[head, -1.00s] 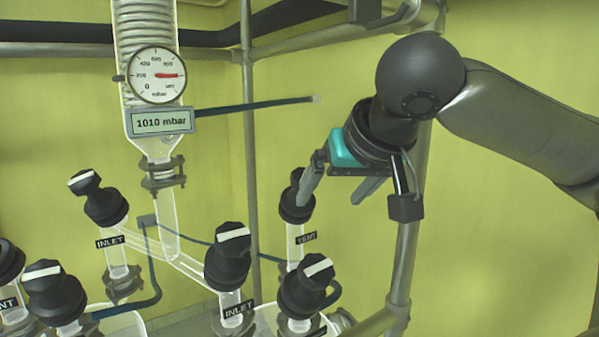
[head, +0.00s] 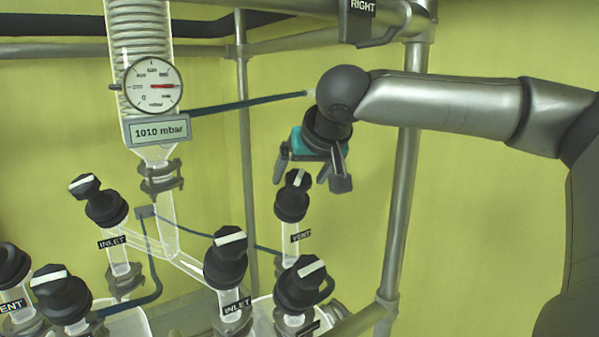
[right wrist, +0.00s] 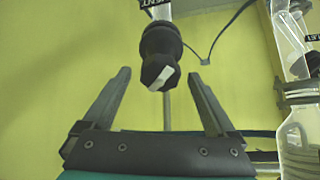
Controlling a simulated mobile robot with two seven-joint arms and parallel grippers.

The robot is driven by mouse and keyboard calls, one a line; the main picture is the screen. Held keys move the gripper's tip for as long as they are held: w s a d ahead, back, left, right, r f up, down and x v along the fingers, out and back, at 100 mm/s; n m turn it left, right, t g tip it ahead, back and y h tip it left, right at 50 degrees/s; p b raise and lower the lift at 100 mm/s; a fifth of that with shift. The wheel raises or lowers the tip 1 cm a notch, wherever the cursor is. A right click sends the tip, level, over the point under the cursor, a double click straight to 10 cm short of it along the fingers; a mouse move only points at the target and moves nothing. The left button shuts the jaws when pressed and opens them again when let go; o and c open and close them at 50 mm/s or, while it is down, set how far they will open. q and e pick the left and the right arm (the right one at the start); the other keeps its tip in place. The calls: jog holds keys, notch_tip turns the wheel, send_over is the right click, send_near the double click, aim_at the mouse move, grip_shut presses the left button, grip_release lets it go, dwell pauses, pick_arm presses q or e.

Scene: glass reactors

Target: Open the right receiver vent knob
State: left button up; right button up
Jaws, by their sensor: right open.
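The right vent knob (head: 291,205) is black with a white mark on its top and sits on a glass neck labelled VENT. My right gripper (head: 301,178) is open and empty just above it in the head view, pointing down. In the right wrist view the knob (right wrist: 160,58) shows centred between and beyond the two spread fingers (right wrist: 159,73). Its white mark is slanted there. I see no contact between the fingers and the knob. My left gripper is not in view.
Other black knobs stand close by: an inlet knob (head: 226,258), a front knob (head: 302,283) and a rear inlet knob (head: 105,207). A blue rod (head: 250,104) reaches out from the gauge column behind the gripper. A metal post (head: 402,200) stands to the right.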

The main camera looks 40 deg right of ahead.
jog(key=shift+w+d+f, duration=0.15)
jog(key=shift+w+f, duration=0.15)
jog(key=shift+w, duration=0.1)
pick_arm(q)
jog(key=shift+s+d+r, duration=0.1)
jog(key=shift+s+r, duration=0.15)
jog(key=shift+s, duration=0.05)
pick_arm(e)
jog(key=shift+w+d+f, duration=0.1)
jog(key=shift+c, duration=0.4)
jog(key=c, duration=1.3)
jog(key=shift+n, duration=0.3)
jog(key=n, duration=0.3)
jog(key=n+y, duration=0.1)
jog(key=n, duration=0.2)
jog(key=shift+y, duration=0.3)
jog(key=n+y, duration=0.1)
jog(key=n, duration=0.5)
jog(key=shift+n+y, duration=0.3)
jog(key=shift+y, duration=0.1)
